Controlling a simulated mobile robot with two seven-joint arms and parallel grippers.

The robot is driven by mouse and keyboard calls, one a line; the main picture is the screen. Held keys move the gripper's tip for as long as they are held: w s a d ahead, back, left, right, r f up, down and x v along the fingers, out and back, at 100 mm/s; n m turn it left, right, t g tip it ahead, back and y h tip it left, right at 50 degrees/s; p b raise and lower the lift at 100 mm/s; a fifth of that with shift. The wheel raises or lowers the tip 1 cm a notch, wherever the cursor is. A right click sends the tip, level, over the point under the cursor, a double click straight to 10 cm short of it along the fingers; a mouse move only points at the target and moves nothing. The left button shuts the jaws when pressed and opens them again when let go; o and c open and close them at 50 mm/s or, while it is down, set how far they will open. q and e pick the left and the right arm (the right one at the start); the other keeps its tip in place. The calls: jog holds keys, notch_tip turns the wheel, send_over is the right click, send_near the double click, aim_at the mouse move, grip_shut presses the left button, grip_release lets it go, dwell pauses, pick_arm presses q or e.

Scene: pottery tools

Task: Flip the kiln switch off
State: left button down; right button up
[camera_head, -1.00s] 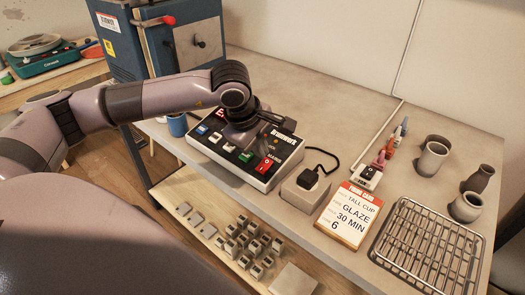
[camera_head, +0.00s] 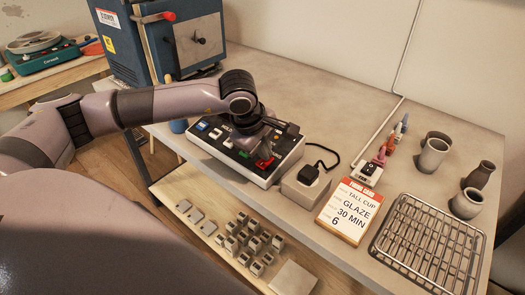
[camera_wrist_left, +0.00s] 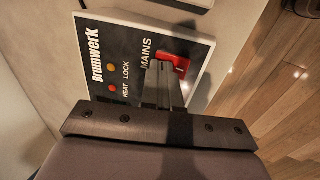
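The control box (camera_head: 284,150), with a dark face marked Brumwerk, lies on the grey table in the head view. Its red rocker switch (camera_wrist_left: 180,62) sits beside the word MAINS in the left wrist view; it also shows in the head view (camera_head: 265,163). My left gripper (camera_wrist_left: 166,72) is shut and empty, with its fingertips at the near edge of the red switch and partly covering it. I cannot tell whether they touch it. The blue kiln (camera_head: 140,50) stands at the back left. My right gripper is not in view.
A plug in a socket block (camera_head: 303,190), a firing card (camera_head: 347,213), a wire rack (camera_head: 425,245) and several grey pots (camera_head: 433,155) stand to the right. A lower shelf (camera_head: 190,235) holds small blocks. The back of the table is clear.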

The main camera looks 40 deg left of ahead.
pick_arm(q)
jog(key=shift+s+f, duration=0.1)
jog(key=shift+f, duration=0.1)
jog(key=shift+s+f, duration=0.15)
jog(key=shift+s, duration=0.15)
jog(key=shift+s+b, duration=0.3)
jog(key=shift+s, duration=0.1)
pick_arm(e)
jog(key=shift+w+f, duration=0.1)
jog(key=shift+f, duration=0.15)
pick_arm(q)
jog(key=shift+a, duration=0.1)
